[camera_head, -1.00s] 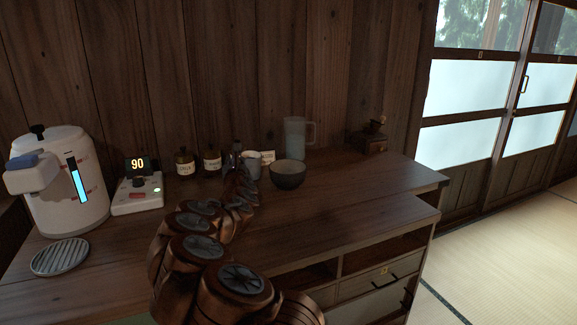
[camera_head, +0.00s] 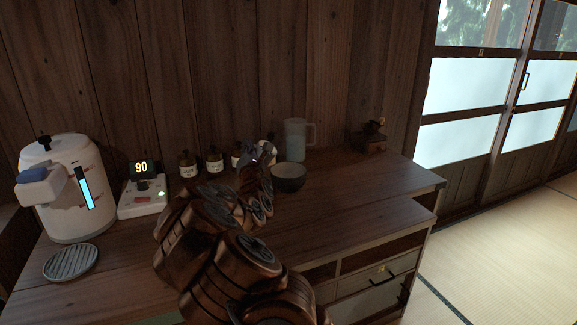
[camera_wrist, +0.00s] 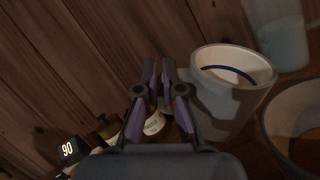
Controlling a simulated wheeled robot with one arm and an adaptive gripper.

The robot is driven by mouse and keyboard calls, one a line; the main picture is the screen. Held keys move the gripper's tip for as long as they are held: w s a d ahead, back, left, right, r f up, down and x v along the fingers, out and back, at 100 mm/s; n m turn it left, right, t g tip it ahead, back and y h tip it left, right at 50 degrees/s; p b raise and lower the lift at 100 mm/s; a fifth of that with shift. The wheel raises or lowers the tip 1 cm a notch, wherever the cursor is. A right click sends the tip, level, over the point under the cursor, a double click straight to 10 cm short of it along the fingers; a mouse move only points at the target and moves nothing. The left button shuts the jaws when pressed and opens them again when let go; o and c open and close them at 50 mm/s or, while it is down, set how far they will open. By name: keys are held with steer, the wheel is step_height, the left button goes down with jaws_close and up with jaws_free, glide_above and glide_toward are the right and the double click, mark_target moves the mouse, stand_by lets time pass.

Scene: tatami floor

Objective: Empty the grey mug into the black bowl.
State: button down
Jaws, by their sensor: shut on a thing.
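The grey mug (camera_head: 267,148) is held up at the back of the counter, just behind and left of the black bowl (camera_head: 288,179). In the wrist view the mug (camera_wrist: 228,100) is just right of my fingers, its opening showing a dark blue ring inside. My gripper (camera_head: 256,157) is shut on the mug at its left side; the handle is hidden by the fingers. The fingertips also show in the wrist view (camera_wrist: 160,68). The bowl (camera_wrist: 273,142) shows at the right edge there, close to the mug. I cannot make out the contents of the mug or bowl clearly.
A clear pitcher (camera_head: 296,140) stands right behind the bowl. Several labelled bottles (camera_head: 214,163) line the wall to the left.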

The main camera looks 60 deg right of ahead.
mark_target(262, 143)
steer(key=shift+s+d+r+m+g+h+p, duration=0.15)
steer(key=shift+s+r+m+h, duration=0.3)
steer(key=shift+m, duration=0.25)
steer(key=shift+s+d+r+m+g+h+p, duration=0.15)
steer(key=shift+s+r+m+h, duration=0.25)
steer(key=shift+m, duration=0.3)
steer(key=shift+f, duration=0.1)
steer(key=shift+s+d+f+m+g+h+b, duration=0.1)
steer(key=shift+s+m+g+h+b, duration=0.15)
steer(key=shift+m, duration=0.35)
steer(key=shift+s+f+m+g+h+b, duration=0.1)
steer(key=shift+m+h, duration=0.2)
steer(key=shift+m, duration=0.3)
steer(key=shift+s+d+r+m+g+h+b, duration=0.1)
steer(key=shift+s+r+m+g+h+b, duration=0.2)
steer(key=shift+m, duration=0.35)
steer(key=shift+s+d+r+m+g+h+b, duration=0.15)
steer(key=shift+r+m+h+b, duration=0.2)
steer(key=shift+m, duration=0.3)
steer(key=shift+s+d+f+m+g+h+b, duration=0.1)
steer(key=shift+s+f+m+g+h+b, duration=0.2)
steer(key=shift+m+b, duration=0.4)
steer(key=shift+s+f+m+g+h+b, duration=0.25)
steer(key=shift+m+h+b, duration=0.15)
steer(key=shift+m, duration=0.4)
steer(key=shift+s+d+r+m+g+h, duration=0.2)
steer(key=shift+s+m+g+h, duration=0.05)
steer(key=shift+s+m+g, duration=0.35)
